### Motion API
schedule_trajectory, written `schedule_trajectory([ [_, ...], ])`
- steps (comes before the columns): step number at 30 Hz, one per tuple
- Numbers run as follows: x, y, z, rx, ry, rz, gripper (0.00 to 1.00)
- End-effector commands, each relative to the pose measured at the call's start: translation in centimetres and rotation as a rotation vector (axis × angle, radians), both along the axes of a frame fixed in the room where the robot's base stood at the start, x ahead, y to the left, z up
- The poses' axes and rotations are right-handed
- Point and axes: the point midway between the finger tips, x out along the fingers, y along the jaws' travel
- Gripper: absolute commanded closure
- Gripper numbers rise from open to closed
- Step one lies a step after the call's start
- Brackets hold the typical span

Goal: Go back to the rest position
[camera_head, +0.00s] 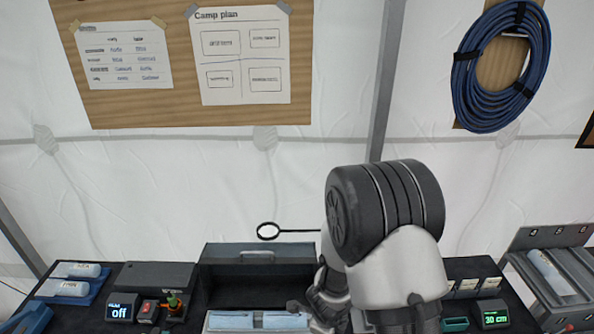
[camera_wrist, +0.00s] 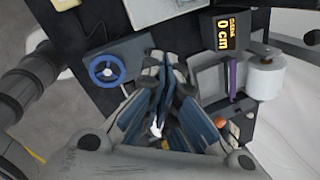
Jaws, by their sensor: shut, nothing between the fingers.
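My gripper (camera_head: 318,300) shows in the head view as dark linkage low in the middle, partly hidden behind my pale arm link. It is above or in front of the right side of an open grey case (camera_head: 255,252); I cannot tell whether it touches it. In the wrist view my gripper (camera_wrist: 165,72) reaches up the middle of the picture, its fingers close together with nothing seen held between them. Blue and grey pieces show around and behind the fingers and are hard to make out.
Head view: an "off" display (camera_head: 122,307), a blue tray (camera_head: 92,294) left, a "30 cm" display (camera_head: 494,316) and a grey rack (camera_head: 525,262) right. A black ring (camera_head: 268,231) stands behind the case. Wrist view: a blue wheel (camera_wrist: 107,69), a "0 cm" display (camera_wrist: 228,32), a white roll (camera_wrist: 267,77).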

Motion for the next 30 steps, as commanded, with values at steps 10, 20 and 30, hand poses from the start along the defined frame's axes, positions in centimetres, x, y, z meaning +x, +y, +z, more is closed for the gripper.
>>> schedule_trajectory([
  [10, -0.6, 3.7, 6.7, 0.014, -0.202, 0.779, 1.00],
  [20, -10.1, 1.3, 8.1, -0.262, -0.259, 1.466, 1.00],
  [30, -19.9, -4.6, 4.4, -0.598, -0.093, 1.915, 1.00],
])
